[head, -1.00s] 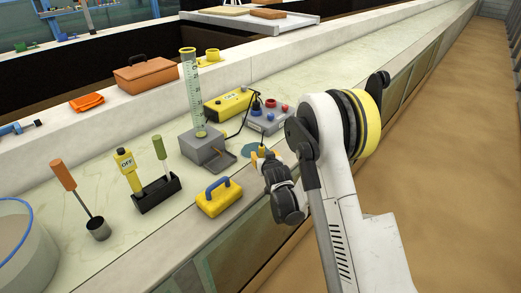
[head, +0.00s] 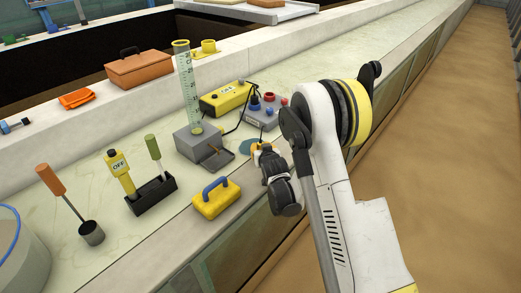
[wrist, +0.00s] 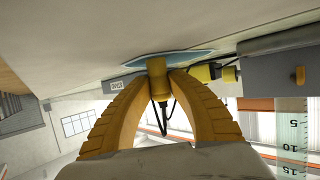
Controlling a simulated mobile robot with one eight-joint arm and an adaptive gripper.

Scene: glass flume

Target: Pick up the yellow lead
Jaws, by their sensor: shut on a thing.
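The yellow lead (wrist: 157,69) is a short yellow cylinder with a black cable curving from its end. In the wrist view, my gripper (wrist: 158,80) has its two ribbed yellow fingers closed on the lead's sides. The lead's end is close to a blue disc (wrist: 185,55) on the pale surface; I cannot tell whether they touch. In the head view, my gripper (head: 261,152) is low beside the blue disc (head: 246,147), near the ledge's front edge. The lead is mostly hidden by the gripper there.
A grey box with red and blue knobs (head: 262,116) and a yellow box (head: 225,99) stand behind the gripper. A grey block with a measuring cylinder (head: 189,90) is to the left. A yellow case with a blue handle (head: 217,199) sits at front left.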

